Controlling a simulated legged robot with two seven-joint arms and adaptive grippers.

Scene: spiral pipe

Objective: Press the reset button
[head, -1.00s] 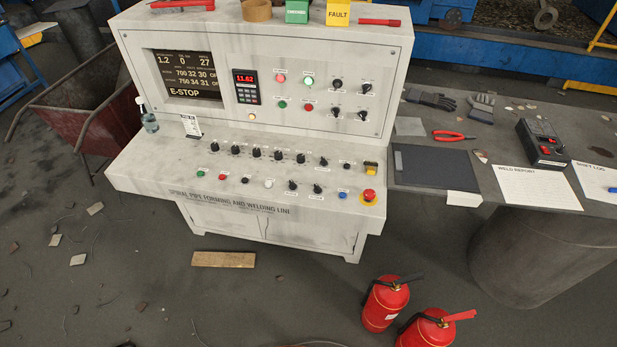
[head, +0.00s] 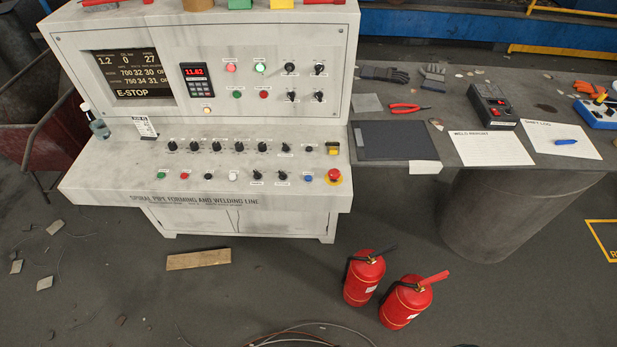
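The grey control console (head: 120,180) stands at the left and centre of the head view, its screen (head: 133,75) showing E-STOP. Its lower front row has a green button (head: 161,174), a red button (head: 185,175), a black button (head: 208,176), a white button (head: 233,175), two black knobs and a blue button (head: 308,177). A red mushroom button (head: 334,175) on a yellow ring is at the right end. Labels are too small to read, so I cannot tell which is the reset button. Neither of my grippers is in view.
Two red fire extinguishers (head: 364,280) stand on the floor in front, right of centre. A wooden board (head: 198,259) and a coiled cable lie on the floor. A grey table (head: 490,184) with papers, gloves and red pliers adjoins the console's right side.

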